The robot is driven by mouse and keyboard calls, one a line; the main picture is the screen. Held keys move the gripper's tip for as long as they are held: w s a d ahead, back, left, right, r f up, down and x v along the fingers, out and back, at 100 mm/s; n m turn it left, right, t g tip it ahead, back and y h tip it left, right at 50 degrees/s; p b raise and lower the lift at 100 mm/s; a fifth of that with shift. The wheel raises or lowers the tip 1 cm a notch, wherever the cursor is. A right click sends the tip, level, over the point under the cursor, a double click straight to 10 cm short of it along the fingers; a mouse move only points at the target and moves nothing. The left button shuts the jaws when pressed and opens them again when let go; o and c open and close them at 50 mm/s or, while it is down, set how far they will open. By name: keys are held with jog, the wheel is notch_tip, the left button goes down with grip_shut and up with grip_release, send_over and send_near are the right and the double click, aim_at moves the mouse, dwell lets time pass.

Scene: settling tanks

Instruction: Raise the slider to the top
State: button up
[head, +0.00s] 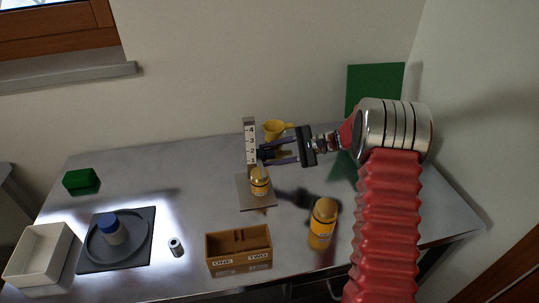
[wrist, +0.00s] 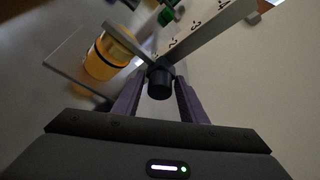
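The slider stand is an upright grey post (head: 250,142) with a numbered scale, higher numbers towards the top. It rises from a grey base plate (head: 243,194) in the middle of the table. The slider's dark knob (wrist: 160,81) shows in the wrist view, low on the scale, below the 2. My gripper (head: 263,157) reaches in from the right, and its two purple fingers lie on either side of the knob, also in the wrist view (wrist: 162,72). Whether both fingers touch the knob I cannot tell. In the head view the knob is mostly hidden by the fingers.
A yellow jar (head: 259,182) stands on the base plate, close under my fingers. A yellow cup (head: 273,130) is behind. Another yellow jar (head: 322,224) and a brown divided box (head: 238,248) are in front. A blue-capped bottle (head: 110,229) and white bin (head: 38,254) are left.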

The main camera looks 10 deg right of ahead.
grip_shut()
notch_tip(320, 180, up, 12)
jog(key=shift+r, duration=0.15)
dwell(0.4)
jog(key=shift+o, duration=2)
grip_release()
jog(key=v, duration=1.4)
jog(key=shift+a, duration=0.1)
